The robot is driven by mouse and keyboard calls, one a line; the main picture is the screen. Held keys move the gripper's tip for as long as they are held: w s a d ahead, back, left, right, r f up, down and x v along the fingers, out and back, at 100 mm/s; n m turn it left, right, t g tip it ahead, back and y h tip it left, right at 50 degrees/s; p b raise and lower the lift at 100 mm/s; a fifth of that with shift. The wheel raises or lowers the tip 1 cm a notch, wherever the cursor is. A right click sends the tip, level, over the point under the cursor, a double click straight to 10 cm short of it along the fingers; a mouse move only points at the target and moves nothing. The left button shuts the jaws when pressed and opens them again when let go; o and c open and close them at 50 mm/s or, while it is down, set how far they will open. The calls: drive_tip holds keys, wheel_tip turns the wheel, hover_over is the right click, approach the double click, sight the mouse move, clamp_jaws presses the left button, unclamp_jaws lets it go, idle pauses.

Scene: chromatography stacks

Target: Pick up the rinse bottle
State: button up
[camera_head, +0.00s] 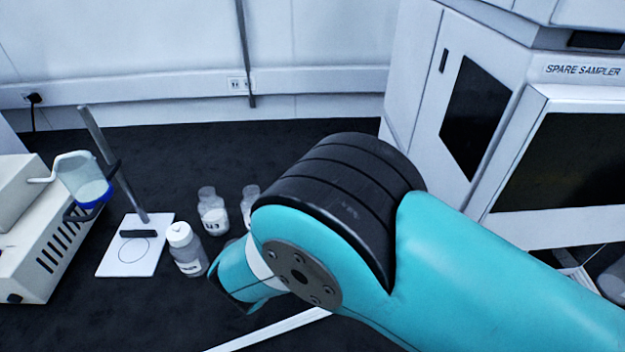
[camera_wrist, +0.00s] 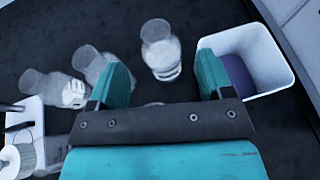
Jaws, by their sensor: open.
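Several small clear bottles stand on the dark bench, and I cannot tell by label which is the rinse bottle. In the head view a white-capped bottle (camera_head: 187,250) stands upright by the stand; an open labelled bottle (camera_head: 213,212) is behind it, and another bottle (camera_head: 250,203) is partly hidden by my arm. In the wrist view my gripper (camera_wrist: 163,75) is open and empty. An open bottle with white contents (camera_wrist: 161,52) is ahead of the gap between its fingers, apart from them. Two more bottles (camera_wrist: 58,88) (camera_wrist: 92,65) are left of the left finger.
A white bin (camera_wrist: 282,75) is close to the right finger. A stand with a white base plate (camera_head: 115,262) and a beige instrument (camera_head: 40,235) are at the left. The spare sampler (camera_head: 575,160) is at the right. Bare bench lies behind the bottles.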

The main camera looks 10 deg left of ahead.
drive_tip(key=shift+a+p+x, duration=0.15)
drive_tip(key=shift+p+x, duration=0.35)
drive_tip(key=shift+x, duration=1.6)
drive_tip(key=shift+a+p+x, duration=0.1)
drive_tip(key=shift+p+x, duration=0.4)
drive_tip(key=shift+x, duration=1.65)
drive_tip(key=shift+s+f, duration=0.1)
drive_tip(key=shift+f, duration=0.05)
clamp_jaws()
